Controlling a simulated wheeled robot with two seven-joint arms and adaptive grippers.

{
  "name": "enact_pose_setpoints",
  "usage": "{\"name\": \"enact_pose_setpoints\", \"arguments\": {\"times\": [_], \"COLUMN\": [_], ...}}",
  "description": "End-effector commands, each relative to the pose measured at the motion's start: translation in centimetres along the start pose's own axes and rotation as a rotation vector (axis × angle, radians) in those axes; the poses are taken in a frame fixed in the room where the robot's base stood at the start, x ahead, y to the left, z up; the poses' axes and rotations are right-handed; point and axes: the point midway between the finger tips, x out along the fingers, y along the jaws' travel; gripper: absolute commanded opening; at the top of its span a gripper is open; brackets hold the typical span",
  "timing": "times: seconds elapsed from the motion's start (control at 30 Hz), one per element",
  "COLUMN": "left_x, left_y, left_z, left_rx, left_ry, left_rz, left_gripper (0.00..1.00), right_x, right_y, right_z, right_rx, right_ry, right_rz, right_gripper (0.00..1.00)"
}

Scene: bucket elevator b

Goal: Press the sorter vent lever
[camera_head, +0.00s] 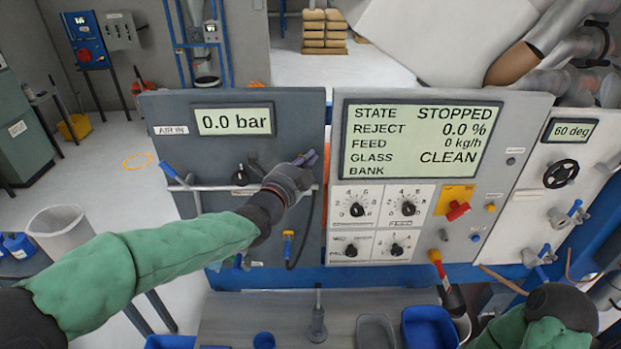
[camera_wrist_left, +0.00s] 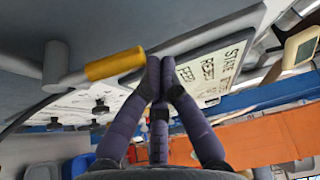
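My left arm reaches in from the left to the grey air panel (camera_head: 225,150). My left gripper (camera_head: 308,158) is in front of the panel's right edge. In the left wrist view its purple fingers (camera_wrist_left: 157,78) come together at the tips, with nothing seen between them. A yellow-handled lever (camera_wrist_left: 115,64) on a grey stem lies close beside the fingertips; whether they touch I cannot tell. A small yellow-topped lever (camera_head: 289,236) shows low on the panel in the head view. No label names the vent lever legibly.
The control panel (camera_head: 512,150) stands right of the air panel, its screen (camera_head: 421,140) reading STOPPED. Below are a grey bench (camera_head: 270,310), a blue bin (camera_head: 430,328) and a grey tray (camera_head: 375,332). A white bin (camera_head: 60,225) stands at left on open floor.

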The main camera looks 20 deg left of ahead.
Motion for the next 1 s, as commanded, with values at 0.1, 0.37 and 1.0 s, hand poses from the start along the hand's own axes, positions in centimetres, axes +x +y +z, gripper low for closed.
{"name": "enact_pose_setpoints", "arguments": {"times": [0.1, 0.37, 1.0], "left_x": [-0.3, -0.9, -2.6], "left_y": [0.4, 0.1, 0.1], "left_z": [0.6, 1.8, 5.0], "left_rx": [-0.06, -0.197, -0.536], "left_ry": [-0.001, -0.001, 0.0], "left_rz": [-0.036, -0.107, -0.283], "left_gripper": [0.0, 0.0, 0.0], "right_x": [2.8, 7.1, 16.3], "right_y": [1.0, 2.5, 5.8], "right_z": [-0.1, -0.3, -0.6], "right_rx": [0.0, 0.0, 0.0], "right_ry": [0.0, 0.0, 0.0], "right_rz": [0.0, 0.0, 0.0], "right_gripper": [0.4, 0.4, 0.4]}}
